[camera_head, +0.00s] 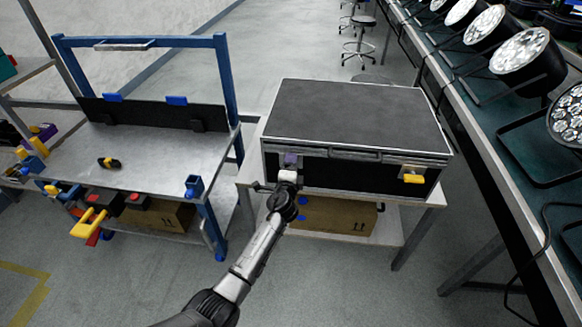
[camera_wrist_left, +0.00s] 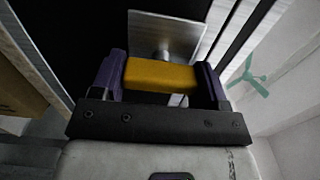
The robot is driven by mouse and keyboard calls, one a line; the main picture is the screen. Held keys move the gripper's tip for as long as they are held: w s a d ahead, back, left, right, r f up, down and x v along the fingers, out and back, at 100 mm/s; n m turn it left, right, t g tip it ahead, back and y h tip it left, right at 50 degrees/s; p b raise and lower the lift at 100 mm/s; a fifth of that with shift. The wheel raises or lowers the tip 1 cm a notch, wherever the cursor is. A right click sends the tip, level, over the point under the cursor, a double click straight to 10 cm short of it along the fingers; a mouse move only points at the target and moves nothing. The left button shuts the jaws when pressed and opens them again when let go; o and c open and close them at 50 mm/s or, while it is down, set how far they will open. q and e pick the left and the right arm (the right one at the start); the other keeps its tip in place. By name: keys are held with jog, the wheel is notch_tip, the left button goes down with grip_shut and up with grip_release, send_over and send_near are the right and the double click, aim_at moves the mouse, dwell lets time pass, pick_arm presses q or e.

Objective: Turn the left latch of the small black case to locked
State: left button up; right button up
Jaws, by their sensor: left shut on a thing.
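The small black case (camera_head: 355,115) with silver edges stands shut on a small table. My left gripper (camera_head: 290,160) is at the left part of its front face. In the left wrist view, the yellow handle of the left latch (camera_wrist_left: 162,74) lies between the two purple fingers of my left gripper (camera_wrist_left: 160,82), which is shut on it. The handle lies crosswise in front of a metal plate. In the head view the gripper hides this latch. The right latch (camera_head: 413,178) of the case shows a yellow handle lying about level. My right gripper is in neither view.
A metal workbench (camera_head: 150,165) with a blue frame stands at the left. A cardboard box (camera_head: 335,214) sits on the shelf below the case. A long table with several stage lights (camera_head: 520,50) runs along the right. Open floor lies in front.

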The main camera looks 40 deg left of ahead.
pick_arm(q)
jog(key=o, duration=0.9)
jog(key=shift+o, duration=0.2)
jog(key=shift+s+d, duration=0.15)
jog(key=shift+s, duration=0.1)
jog(key=p+v, duration=0.4)
jog(key=v, duration=0.9)
jog(key=shift+s, duration=0.1)
